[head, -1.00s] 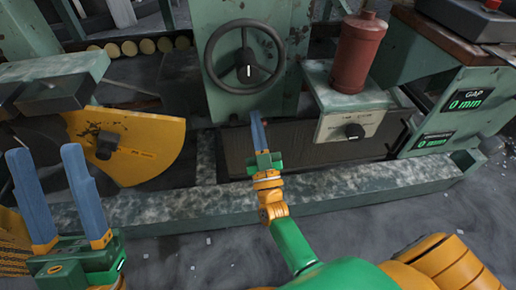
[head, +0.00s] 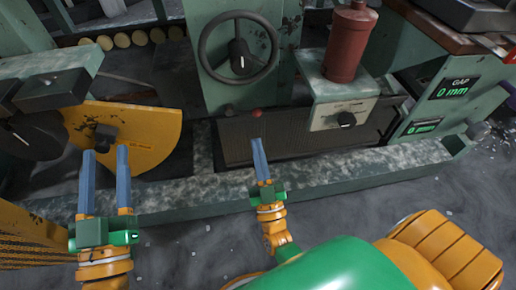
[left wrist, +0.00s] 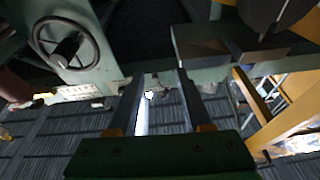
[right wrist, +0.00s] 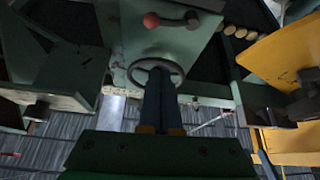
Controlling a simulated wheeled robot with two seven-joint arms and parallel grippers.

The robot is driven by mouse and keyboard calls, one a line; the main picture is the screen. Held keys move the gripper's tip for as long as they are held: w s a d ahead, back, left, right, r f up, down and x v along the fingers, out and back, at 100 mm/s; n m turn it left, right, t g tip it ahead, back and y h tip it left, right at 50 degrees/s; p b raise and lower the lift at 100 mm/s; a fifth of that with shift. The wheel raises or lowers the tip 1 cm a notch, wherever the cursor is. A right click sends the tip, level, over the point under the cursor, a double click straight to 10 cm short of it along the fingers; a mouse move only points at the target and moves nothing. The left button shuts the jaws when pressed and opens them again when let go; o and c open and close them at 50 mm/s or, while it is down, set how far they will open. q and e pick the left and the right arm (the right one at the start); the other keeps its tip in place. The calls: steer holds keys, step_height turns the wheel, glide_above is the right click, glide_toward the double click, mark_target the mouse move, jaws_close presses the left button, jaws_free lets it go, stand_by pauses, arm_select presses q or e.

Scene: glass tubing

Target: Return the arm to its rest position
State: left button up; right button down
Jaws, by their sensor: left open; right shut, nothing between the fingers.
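My left gripper (head: 105,160) is at the left of the head view, its two blue fingers apart and empty, in front of the yellow guard. In the left wrist view its fingers (left wrist: 157,95) are spread with nothing between them. My right gripper (head: 257,150) is near the middle of the head view, its blue fingers together, in front of the machine's lower dark panel. In the right wrist view its fingers (right wrist: 160,95) are closed against each other and hold nothing. Both grippers appear clear of the machine.
The green machine has a handwheel (head: 238,47), a red cylinder (head: 350,42) on a box with a knob (head: 346,119), and a display (head: 457,88) reading "GAP 0 mm". A yellow guard (head: 145,135) stands at left. A low green beam (head: 330,172) runs across the front.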

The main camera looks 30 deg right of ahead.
steer(key=shift+w, duration=0.1)
